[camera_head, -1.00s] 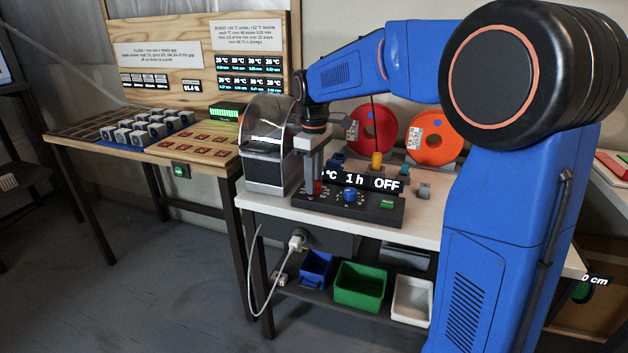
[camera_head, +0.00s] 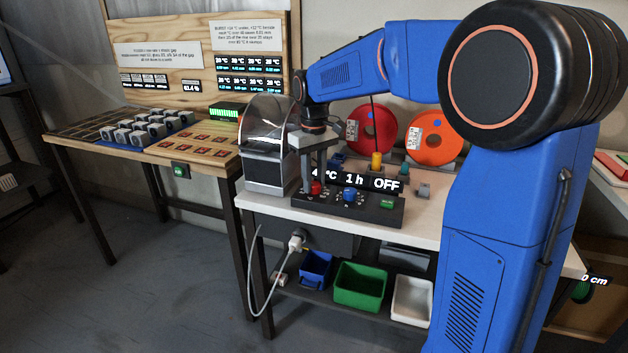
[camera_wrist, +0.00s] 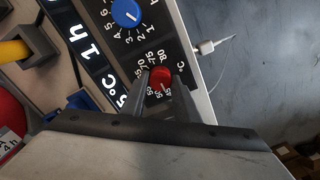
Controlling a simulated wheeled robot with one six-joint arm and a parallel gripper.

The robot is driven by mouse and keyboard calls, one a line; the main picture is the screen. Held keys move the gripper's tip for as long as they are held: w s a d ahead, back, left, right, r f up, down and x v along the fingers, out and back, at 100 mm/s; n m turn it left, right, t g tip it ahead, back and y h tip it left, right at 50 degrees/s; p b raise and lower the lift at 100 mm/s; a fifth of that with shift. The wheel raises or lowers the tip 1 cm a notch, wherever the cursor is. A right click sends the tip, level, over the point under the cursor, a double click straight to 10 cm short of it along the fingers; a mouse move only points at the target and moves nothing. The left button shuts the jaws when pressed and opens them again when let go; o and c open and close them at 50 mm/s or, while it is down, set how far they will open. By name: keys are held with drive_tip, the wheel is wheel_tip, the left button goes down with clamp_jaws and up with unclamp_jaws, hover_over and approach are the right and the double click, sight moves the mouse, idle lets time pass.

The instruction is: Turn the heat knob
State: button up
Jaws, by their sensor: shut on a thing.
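The red heat knob (camera_head: 315,188) is at the left of the dark control panel (camera_head: 385,213). In the wrist view the red knob (camera_wrist: 160,77) is ringed by temperature marks and a °C label. My gripper (camera_head: 315,176) points down over it. In the wrist view the fingers of my gripper (camera_wrist: 161,88) are on both sides of the knob, shut on it. The display (camera_head: 357,183) reads 1 h and OFF. Its temperature is partly hidden by a finger; a 4 shows in the head view and a 5 in the wrist view.
A blue knob (camera_head: 350,195) and a green button (camera_head: 387,205) are on the same panel. A clear-domed machine (camera_head: 268,150) stands close to the left. Red and orange spools (camera_head: 436,137) stand behind. Bins (camera_head: 360,287) sit on the shelf below.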

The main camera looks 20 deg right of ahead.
sight(314, 184)
drive_tip(key=o, duration=1.1)
drive_tip(key=shift+c, duration=0.2)
wheel_tip(314, 184, up, 18)
drive_tip(key=shift+f, duration=0.25)
drive_tip(key=s+d+f+m+t, duration=0.1)
drive_tip(key=s+d+f, duration=0.15)
drive_tip(key=s, duration=0.65)
drive_tip(key=s+d+f+m+t, duration=0.15)
drive_tip(key=s+f, duration=0.25)
drive_tip(key=s, duration=0.5)
drive_tip(key=s+d+f+m+t, duration=0.1)
drive_tip(key=s+d+f+t, duration=0.1)
drive_tip(key=s+f, duration=1.3)
drive_tip(key=shift+s+d+f, duration=0.4)
